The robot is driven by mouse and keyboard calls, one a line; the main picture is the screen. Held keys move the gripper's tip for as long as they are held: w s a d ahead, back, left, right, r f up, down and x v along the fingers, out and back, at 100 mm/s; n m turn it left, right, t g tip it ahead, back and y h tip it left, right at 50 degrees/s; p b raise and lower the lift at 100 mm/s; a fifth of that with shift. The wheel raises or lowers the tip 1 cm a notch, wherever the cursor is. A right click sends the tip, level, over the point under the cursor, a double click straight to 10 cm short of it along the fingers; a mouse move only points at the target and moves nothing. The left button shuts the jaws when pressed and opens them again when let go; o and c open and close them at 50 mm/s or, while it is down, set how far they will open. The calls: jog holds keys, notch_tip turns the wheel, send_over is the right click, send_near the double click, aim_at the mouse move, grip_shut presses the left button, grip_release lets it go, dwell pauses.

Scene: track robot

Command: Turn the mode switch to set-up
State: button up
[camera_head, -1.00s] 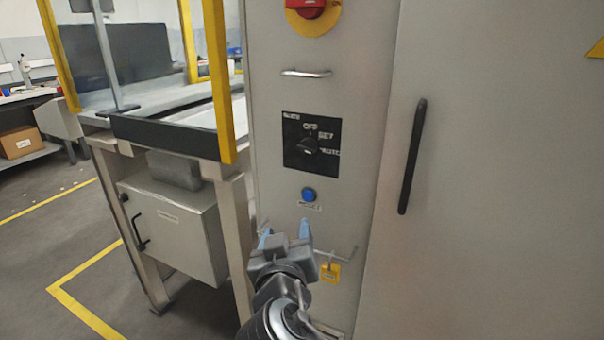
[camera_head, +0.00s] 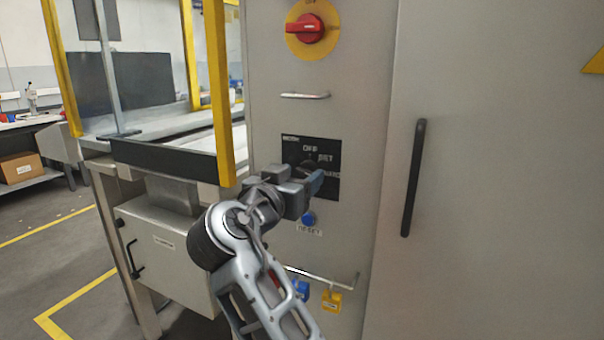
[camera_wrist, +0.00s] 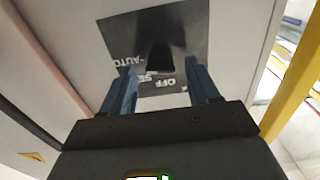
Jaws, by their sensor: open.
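The mode switch is a dark knob (camera_wrist: 160,57) on a black plate (camera_head: 331,150) on the grey cabinet front. The plate's labels read OFF at the top, then SET and AUTO down its right side in the head view. My gripper (camera_head: 314,180) is in front of the plate and hides much of the knob there. In the wrist view my gripper (camera_wrist: 161,82) is open, with its two blue fingers apart and the knob ahead between them. I cannot tell whether they touch it. The knob's pointing direction is too dark to read.
A red rotary handle on a yellow disc (camera_head: 296,39) is above, with a metal pull handle (camera_head: 305,96) below it. A blue reset button (camera_head: 308,219) is just under my gripper. Lower down hangs a rail with blue and yellow tags (camera_head: 331,299). A black door handle (camera_head: 413,178) is at right.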

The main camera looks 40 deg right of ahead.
jog(key=shift+x, duration=0.85)
jog(key=c, duration=1)
